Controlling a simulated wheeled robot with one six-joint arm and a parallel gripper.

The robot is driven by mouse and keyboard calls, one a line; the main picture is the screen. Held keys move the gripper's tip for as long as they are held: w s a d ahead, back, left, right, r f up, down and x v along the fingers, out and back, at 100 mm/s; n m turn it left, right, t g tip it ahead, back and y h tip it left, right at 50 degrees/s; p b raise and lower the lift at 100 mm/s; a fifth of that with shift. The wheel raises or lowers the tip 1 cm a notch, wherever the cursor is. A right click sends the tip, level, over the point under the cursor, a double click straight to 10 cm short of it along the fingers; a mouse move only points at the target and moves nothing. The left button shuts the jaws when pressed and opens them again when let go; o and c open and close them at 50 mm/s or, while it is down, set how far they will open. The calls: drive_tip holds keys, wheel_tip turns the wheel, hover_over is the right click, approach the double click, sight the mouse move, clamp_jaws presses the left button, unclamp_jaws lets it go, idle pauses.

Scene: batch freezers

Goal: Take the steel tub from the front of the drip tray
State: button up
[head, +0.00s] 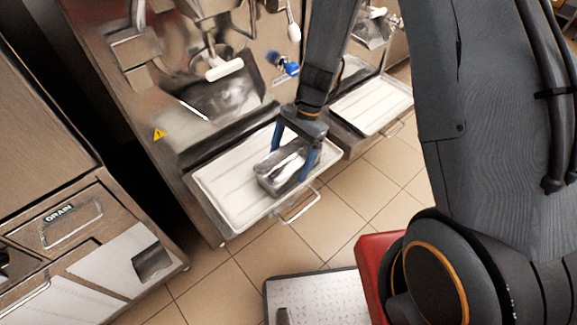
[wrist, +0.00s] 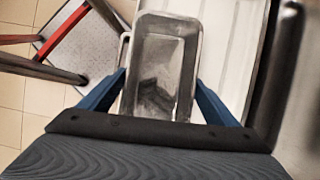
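The steel tub (head: 268,180) is a rectangular open metal container on the white drip tray (head: 226,193), near its front edge. My gripper (head: 290,164) is down at the tub, with one blue finger on each long side. In the wrist view the tub (wrist: 159,95) lies between the two fingertips of my gripper (wrist: 160,76), open side towards the camera. The fingertips are close against its walls. I cannot tell whether they press on it or leave a small gap. The tub appears to rest on the tray.
A wire handle (head: 297,207) sticks out from the tray's front. The steel machine (head: 180,125) rises behind, with a white-ended dispenser (head: 224,70) above the tray. A second white tray (head: 372,104) is at right. A grey-topped platform (head: 335,298) stands below on the tiled floor.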

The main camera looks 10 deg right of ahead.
drive_tip(key=c, duration=0.8)
drive_tip(key=shift+o, duration=0.2)
drive_tip(key=shift+r, duration=0.15)
